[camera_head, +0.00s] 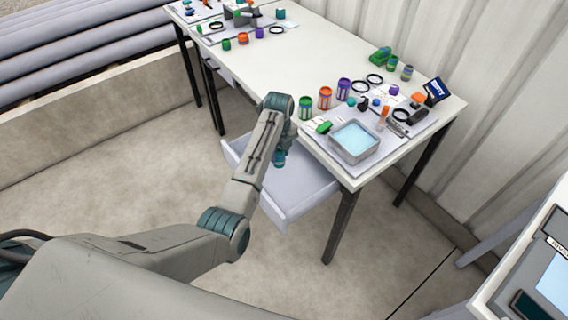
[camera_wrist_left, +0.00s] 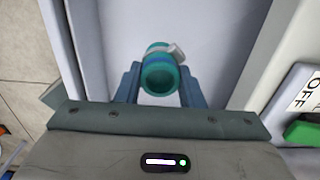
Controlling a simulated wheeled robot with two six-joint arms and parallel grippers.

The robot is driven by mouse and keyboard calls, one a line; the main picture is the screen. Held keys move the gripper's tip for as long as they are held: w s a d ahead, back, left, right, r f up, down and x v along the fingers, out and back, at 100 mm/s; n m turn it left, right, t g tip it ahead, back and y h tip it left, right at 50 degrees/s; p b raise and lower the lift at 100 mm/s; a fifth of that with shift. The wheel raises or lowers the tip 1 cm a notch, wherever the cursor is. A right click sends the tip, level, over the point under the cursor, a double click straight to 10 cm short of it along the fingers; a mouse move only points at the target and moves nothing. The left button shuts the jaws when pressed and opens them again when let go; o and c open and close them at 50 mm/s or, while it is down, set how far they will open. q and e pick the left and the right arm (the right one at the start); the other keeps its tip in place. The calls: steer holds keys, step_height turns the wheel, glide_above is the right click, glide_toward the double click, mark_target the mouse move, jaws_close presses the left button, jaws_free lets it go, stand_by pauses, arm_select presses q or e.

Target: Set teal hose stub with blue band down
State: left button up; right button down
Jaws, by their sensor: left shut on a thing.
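The teal hose stub (camera_wrist_left: 162,78) shows in the left wrist view with its round open end toward the camera. A bluer ring and a small grey tab show at its far end. My left gripper (camera_wrist_left: 159,88) is shut on it, one blue finger on each side. In the head view the stub (camera_head: 279,160) is a small teal patch below my left wrist, over the open drawer. The arm hides much of the gripper there. I cannot tell whether the stub touches the drawer floor. My right gripper is not in view.
The pale drawer (camera_head: 299,200) is pulled out below the white table (camera_head: 290,62); its visible floor is bare. Above it stand a grey tray of light-blue liquid (camera_head: 355,142), a green can (camera_head: 306,107), an orange can (camera_head: 325,98) and several small parts. The table's middle is clear.

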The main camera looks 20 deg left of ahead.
mark_target(280, 164)
arm_select(q)
steer(key=shift+f, duration=2.9)
steer(key=shift+f, duration=0.1)
steer(key=o, duration=1.1)
steer(key=shift+c, duration=0.2)
step_height(280, 164, up, 12)
steer(key=shift+r+b, duration=0.1)
steer(key=shift+b, duration=0.2)
